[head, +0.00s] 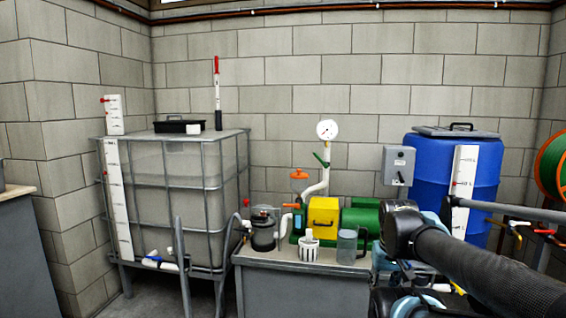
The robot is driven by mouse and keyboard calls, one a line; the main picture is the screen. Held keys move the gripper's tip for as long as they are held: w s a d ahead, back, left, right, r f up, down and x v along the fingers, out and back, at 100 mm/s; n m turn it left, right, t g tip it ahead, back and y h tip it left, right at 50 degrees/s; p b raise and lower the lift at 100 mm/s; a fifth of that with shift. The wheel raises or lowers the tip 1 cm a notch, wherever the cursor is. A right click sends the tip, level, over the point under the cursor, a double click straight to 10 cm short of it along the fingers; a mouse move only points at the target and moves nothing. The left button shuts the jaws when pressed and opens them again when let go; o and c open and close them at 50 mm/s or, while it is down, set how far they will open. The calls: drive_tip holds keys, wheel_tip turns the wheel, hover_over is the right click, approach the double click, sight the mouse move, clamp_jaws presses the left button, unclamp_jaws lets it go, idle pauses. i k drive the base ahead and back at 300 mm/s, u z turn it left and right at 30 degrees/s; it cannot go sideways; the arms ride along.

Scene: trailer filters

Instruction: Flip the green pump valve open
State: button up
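The green valve handle (321,160) is a small lever on the white pipe (325,178) that rises from the pump, just below a round white gauge (327,130). The lever lies at a slant, its upper end to the left and its lower end to the right. The pump has a yellow box (323,217) and a green motor (361,222) on a grey bench. My dark arm reaches in from the lower right, to the right of the pump and apart from the valve. I cannot make out my gripper's fingers.
A clear jug (347,246), a white slotted cup (309,250) and a dark canister (263,234) stand on the bench (290,262). A caged tank (180,170) stands left, a blue barrel (425,165) right. A grey switch box (398,166) hangs right of the valve.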

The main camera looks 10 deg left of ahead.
sight(325, 165)
drive_tip(key=u, duration=2.55)
drive_tip(key=k, duration=0.95)
drive_tip(key=z, duration=1)
drive_tip(key=i, duration=1)
